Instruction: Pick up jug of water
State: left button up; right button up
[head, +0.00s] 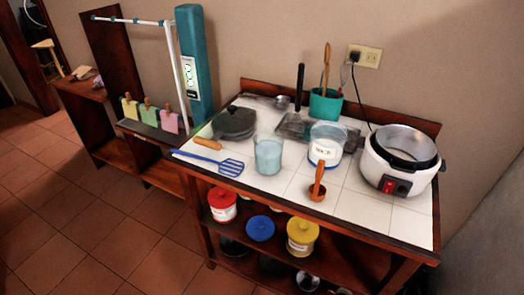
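A clear, pale blue jug (268,156) stands upright near the front middle of the white tiled counter top (350,208). It looks like the jug of water, but I cannot make out the water level or a handle. A clear container with a white, labelled lower part (325,150) stands to its right, a short gap away. Neither of my grippers shows in the head view.
A blue slotted spatula (230,167) lies left of the jug, a brown scoop (317,190) at its front right. A dark lidded pan (235,122) is behind left, a white rice cooker (398,160) at right. Lidded tins (302,236) fill the shelf below. Tiled floor (80,225) at left is clear.

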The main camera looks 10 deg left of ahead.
aim_at(270, 141)
jog(key=i+j+z, duration=0.15)
jog(key=j, duration=0.35)
jog(key=i+j+z, duration=0.1)
jog(key=j, duration=0.4)
jog(key=i+j+z, duration=0.15)
jog(key=j, duration=0.4)
jog(key=j+z, duration=0.1)
jog(key=j, duration=0.45)
jog(key=i, duration=0.05)
